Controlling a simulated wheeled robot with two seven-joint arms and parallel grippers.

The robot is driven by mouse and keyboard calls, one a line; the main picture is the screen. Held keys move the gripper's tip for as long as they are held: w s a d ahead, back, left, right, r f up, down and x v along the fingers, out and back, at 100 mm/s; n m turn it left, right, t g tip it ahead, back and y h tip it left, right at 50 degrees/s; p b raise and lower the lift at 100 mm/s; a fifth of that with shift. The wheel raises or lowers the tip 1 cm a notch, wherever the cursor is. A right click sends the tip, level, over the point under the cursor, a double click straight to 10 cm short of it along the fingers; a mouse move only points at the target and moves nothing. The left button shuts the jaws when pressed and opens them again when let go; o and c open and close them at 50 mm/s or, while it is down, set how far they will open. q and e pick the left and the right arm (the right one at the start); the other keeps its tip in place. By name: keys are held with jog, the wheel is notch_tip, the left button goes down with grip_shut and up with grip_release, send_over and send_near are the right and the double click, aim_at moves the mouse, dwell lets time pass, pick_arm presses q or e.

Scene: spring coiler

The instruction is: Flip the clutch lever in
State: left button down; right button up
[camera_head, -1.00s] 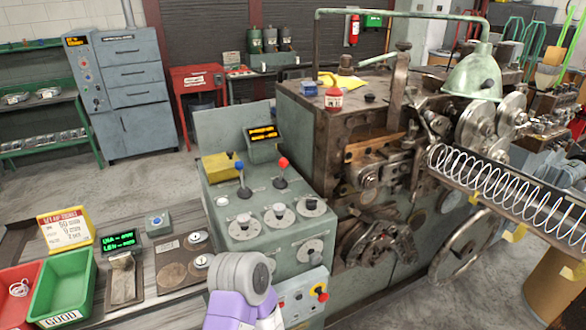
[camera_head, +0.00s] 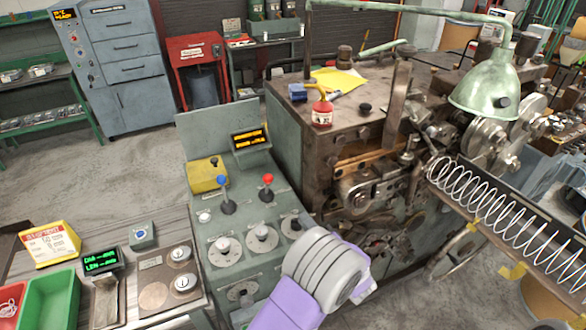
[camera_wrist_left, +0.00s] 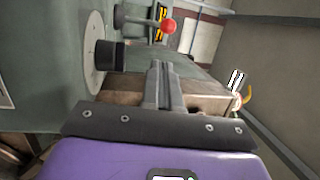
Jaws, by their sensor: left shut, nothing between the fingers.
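Two levers stand on the green control console in the head view: a blue-knobbed lever (camera_head: 225,195) on the left and a red-knobbed lever (camera_head: 267,190) on the right. Which is the clutch lever cannot be read. The red-knobbed lever also shows in the left wrist view (camera_wrist_left: 168,26), beyond the fingertips. My left gripper (camera_wrist_left: 163,68) is shut and empty, with its fingertips apart from the lever. In the head view my purple and grey left arm covers the console's front right, and its fingertips are hidden. My right gripper is not in view.
Round dials (camera_head: 262,238) sit in front of the levers; a black dial knob (camera_wrist_left: 110,55) lies left of my fingers in the wrist view. A lit display (camera_head: 250,138) stands behind. The coiling machine (camera_head: 300,130) rises close on the right, with a long spring (camera_head: 500,215).

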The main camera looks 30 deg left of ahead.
pick_arm(q)
jog(key=shift+w+r, duration=0.1)
jog(key=shift+r, duration=0.2)
jog(key=shift+s+r, duration=0.25)
jog(key=shift+s, duration=0.3)
jog(key=shift+s+r, duration=0.2)
jog(key=shift+s, duration=0.35)
jog(key=shift+w+f, duration=0.2)
jog(key=shift+w, duration=0.1)
jog(key=shift+w+a, duration=0.1)
jog(key=shift+a, duration=0.1)
jog(key=p, duration=0.1)
send_near(268, 185)
jog(key=w+a+r, duration=0.2)
jog(key=a+r, duration=0.2)
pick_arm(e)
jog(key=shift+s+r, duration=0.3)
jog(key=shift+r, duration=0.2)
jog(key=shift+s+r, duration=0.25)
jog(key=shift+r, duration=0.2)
pick_arm(q)
jog(key=shift+w+r, duration=0.1)
